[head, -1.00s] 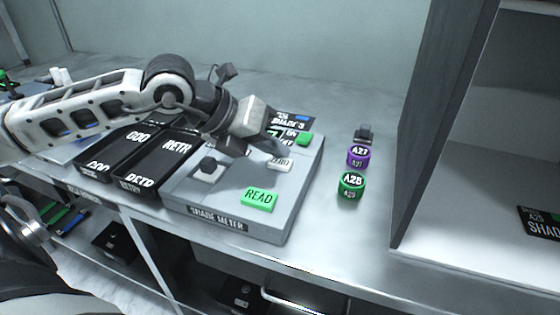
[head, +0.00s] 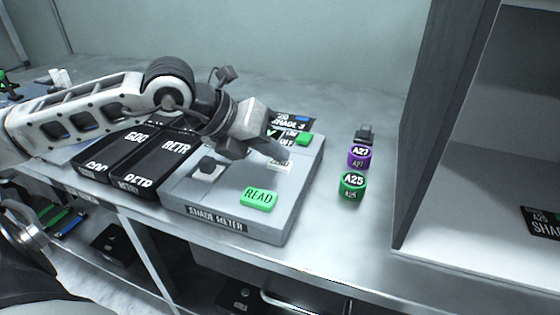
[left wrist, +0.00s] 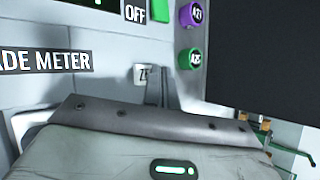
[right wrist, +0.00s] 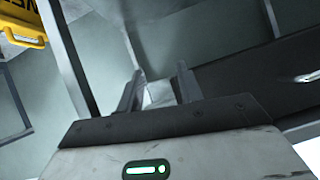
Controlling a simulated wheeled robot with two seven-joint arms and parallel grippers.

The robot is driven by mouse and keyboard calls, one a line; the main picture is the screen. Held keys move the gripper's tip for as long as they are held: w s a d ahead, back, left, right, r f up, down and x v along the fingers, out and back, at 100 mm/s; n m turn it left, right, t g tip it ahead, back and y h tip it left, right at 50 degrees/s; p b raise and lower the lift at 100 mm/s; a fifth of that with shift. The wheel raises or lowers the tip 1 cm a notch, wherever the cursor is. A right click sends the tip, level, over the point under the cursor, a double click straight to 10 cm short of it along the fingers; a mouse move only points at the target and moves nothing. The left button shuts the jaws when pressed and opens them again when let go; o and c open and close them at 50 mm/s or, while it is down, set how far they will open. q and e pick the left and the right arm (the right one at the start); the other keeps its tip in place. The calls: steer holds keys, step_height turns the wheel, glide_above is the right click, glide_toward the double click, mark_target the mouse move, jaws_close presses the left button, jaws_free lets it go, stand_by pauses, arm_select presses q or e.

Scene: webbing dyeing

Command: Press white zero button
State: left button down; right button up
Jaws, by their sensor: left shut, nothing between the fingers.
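The white zero button (head: 279,166) sits on the grey shade meter (head: 225,187), right of its middle. My left gripper (head: 287,159) is shut and empty. In the head view its fingertips cover the upper part of the button's label. In the left wrist view the button (left wrist: 143,74) shows just left of the left fingertips (left wrist: 158,75), partly hidden by them; I cannot tell whether they touch it. My right gripper (right wrist: 160,86) is open and empty in the right wrist view, away from the meter.
Black boxes (head: 150,163) stand to the left. A purple pot (head: 357,157) and a green-ringed pot (head: 352,185) stand right of the meter, before a grey cabinet.

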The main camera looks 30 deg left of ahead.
mark_target(274, 164)
arm_select(q)
steer(key=shift+f, duration=0.1)
stand_by(0.5)
steer(key=shift+r+p, duration=0.35)
steer(key=shift+r, duration=0.55)
step_height(274, 164, up, 5)
steer(key=p, duration=0.3)
steer(key=shift+p, duration=0.35)
